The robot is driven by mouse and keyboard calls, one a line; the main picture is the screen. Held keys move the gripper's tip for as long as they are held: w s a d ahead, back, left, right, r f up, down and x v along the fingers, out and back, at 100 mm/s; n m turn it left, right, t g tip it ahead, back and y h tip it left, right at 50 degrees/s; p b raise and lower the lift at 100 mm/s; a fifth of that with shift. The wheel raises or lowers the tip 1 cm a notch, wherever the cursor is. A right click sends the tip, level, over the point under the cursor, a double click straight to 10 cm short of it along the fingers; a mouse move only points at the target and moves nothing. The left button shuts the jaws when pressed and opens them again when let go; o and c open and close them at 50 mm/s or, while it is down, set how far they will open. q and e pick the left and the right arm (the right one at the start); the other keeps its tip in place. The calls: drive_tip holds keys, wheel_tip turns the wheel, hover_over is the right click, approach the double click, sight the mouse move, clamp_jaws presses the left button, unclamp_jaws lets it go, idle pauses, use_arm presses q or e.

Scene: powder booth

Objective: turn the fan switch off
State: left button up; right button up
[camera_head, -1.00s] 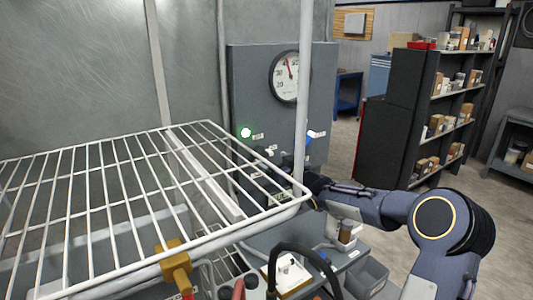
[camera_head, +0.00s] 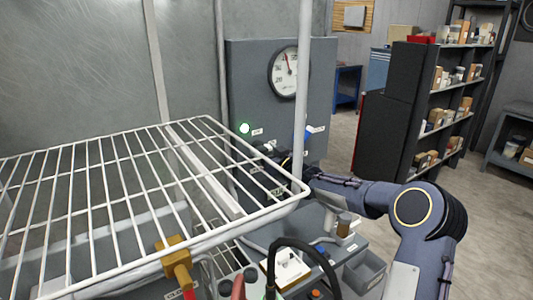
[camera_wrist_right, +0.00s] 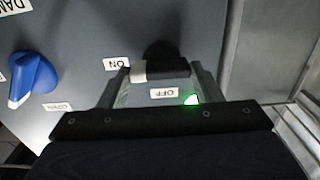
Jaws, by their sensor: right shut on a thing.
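The fan switch, a black knob with a white end (camera_wrist_right: 139,70), is on the grey control panel (camera_head: 250,80). In the right wrist view it sits between the fingers of my right gripper (camera_wrist_right: 163,80), which are shut on it. Its white end points left, beside the ON label (camera_wrist_right: 117,64). The OFF label (camera_wrist_right: 164,92) is below the knob. A green lamp is lit on the panel (camera_head: 244,128); it also shows in the wrist view (camera_wrist_right: 190,99). In the head view my right gripper (camera_head: 268,158) is at the panel, partly hidden by the rack. My left gripper is not in view.
A white wire rack (camera_head: 100,190) and its upright post (camera_head: 302,90) stand in front of the panel. A blue knob (camera_wrist_right: 34,78) is beside the switch. A round gauge (camera_head: 284,72) is above. A bench with small containers (camera_head: 350,245) lies below the arm.

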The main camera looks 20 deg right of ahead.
drive_tip(key=n+b, duration=0.2)
drive_tip(key=n, duration=0.1)
drive_tip(key=shift+f, duration=0.1)
drive_tip(key=n+b, duration=0.3)
drive_tip(key=n, duration=0.2)
drive_tip(key=shift+a+n, duration=0.1)
drive_tip(key=shift+n, duration=0.2)
drive_tip(key=n+b, duration=0.2)
drive_tip(key=n, duration=0.3)
drive_tip(key=shift+n+b, duration=0.9)
drive_tip(key=shift+n, duration=1.2)
drive_tip(key=o, duration=1)
